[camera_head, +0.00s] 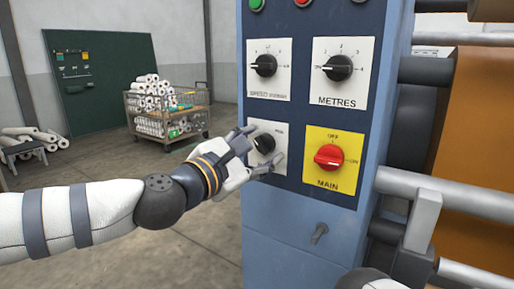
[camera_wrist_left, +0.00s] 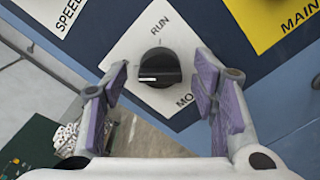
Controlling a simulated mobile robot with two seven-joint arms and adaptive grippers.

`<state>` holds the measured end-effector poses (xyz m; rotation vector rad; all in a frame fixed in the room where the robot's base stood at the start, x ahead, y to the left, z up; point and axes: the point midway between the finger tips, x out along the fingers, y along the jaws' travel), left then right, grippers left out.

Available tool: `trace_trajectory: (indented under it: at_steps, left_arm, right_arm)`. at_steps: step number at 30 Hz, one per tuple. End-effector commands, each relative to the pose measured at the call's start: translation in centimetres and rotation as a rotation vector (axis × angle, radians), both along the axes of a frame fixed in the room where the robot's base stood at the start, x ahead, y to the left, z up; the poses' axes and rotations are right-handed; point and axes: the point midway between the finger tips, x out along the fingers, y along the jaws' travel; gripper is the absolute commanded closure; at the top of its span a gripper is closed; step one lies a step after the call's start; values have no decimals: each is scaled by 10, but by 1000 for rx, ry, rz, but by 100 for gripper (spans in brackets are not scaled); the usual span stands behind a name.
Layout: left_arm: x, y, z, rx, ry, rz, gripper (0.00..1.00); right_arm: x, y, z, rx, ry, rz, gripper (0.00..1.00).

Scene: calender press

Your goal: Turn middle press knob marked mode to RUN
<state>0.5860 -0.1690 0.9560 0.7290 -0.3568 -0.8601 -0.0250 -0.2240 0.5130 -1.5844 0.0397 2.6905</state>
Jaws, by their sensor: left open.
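The mode knob (camera_head: 265,144) is black and sits on a white plate at the lower left of the blue press panel. In the left wrist view the knob (camera_wrist_left: 159,67) shows a white mark towards the picture's left. The word RUN (camera_wrist_left: 160,25) is printed above it there, so the mark does not point at RUN. The MODE lettering (camera_wrist_left: 186,100) is partly hidden by a finger. My left gripper (camera_head: 260,150) is open at the plate, with one finger on each side of the knob and gaps showing in the wrist view.
A red MAIN knob (camera_head: 329,156) on a yellow plate sits just right of the mode plate. SPEED (camera_head: 264,66) and METRES (camera_head: 338,68) knobs are above. Rollers (camera_head: 450,195) lie to the right. A cart of rolls (camera_head: 168,108) stands behind on open floor.

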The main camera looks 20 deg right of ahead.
Motion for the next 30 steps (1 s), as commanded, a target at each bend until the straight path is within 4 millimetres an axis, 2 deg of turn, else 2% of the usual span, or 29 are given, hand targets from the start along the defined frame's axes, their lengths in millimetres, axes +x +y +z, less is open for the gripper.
trace_trajectory:
  at_steps: [6,12,13,23,30]
  left_arm:
    - [1,0,0,1,0,1,46]
    - [0,0,0,1,0,1,92]
    - [0,0,0,1,0,1,95]
    - [0,0,-1,25,-30,1,95]
    - [1,0,-1,116,-148,1,95]
  right_arm:
    - [0,0,0,0,0,0,100]
    - [0,0,0,0,0,0,100]
    - [0,0,0,0,0,0,100]
    - [0,0,-1,0,1,0,100]
    - [-1,0,-2,0,4,0,100]
